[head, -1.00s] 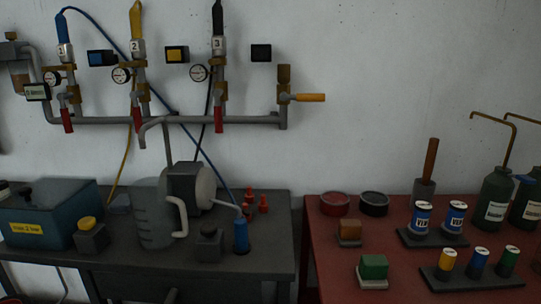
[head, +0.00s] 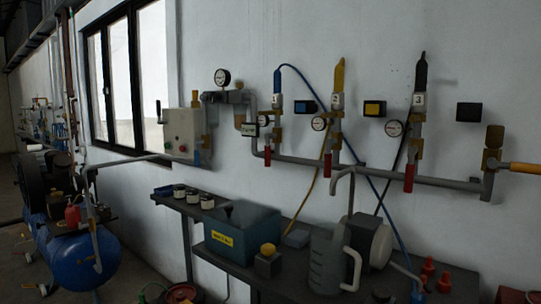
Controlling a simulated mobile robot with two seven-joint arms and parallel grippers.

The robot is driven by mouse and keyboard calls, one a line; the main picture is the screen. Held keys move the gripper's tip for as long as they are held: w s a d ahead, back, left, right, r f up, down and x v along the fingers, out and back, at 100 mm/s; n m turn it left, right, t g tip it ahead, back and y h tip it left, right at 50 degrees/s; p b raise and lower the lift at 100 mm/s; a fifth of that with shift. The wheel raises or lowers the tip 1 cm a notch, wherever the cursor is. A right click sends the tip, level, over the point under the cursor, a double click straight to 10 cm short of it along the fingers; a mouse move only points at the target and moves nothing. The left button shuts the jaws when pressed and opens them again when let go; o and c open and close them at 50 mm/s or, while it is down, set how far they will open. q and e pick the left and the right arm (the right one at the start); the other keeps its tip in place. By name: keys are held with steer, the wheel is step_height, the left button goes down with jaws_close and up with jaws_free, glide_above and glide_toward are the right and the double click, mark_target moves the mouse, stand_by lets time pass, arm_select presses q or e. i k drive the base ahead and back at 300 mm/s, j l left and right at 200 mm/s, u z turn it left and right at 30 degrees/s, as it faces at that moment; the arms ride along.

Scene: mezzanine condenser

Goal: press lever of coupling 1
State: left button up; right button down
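Coupling 1 (head: 277,103) is on the wall pipe in the head view, right of centre, with a white tag and a blue hose plugged in at its top. A red lever (head: 267,156) hangs below it. Coupling 2 (head: 337,101) with a yellow hose and coupling 3 (head: 418,100) with a black hose stand to its right, each with a red lever below. Neither of my grippers is in view.
A dark bench (head: 237,269) below the pipe carries a blue-green box (head: 242,236), a clear jug (head: 326,262) and a motor-like unit. A grey control box (head: 182,134) is on the wall to the left. A blue tank (head: 84,262) stands at far left.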

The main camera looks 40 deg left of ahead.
mark_target(267, 148)
steer(key=j+z, duration=0.1)
steer(key=j, duration=0.45)
steer(key=j+z, duration=0.1)
steer(key=j, duration=0.45)
steer(key=k+j, duration=0.1)
steer(key=j, duration=0.5)
steer(key=j+z, duration=0.15)
steer(key=j, duration=0.4)
steer(key=k+j+z, duration=0.1)
steer(key=j, duration=0.45)
steer(key=k+j+z, duration=0.1)
steer(key=j, duration=0.45)
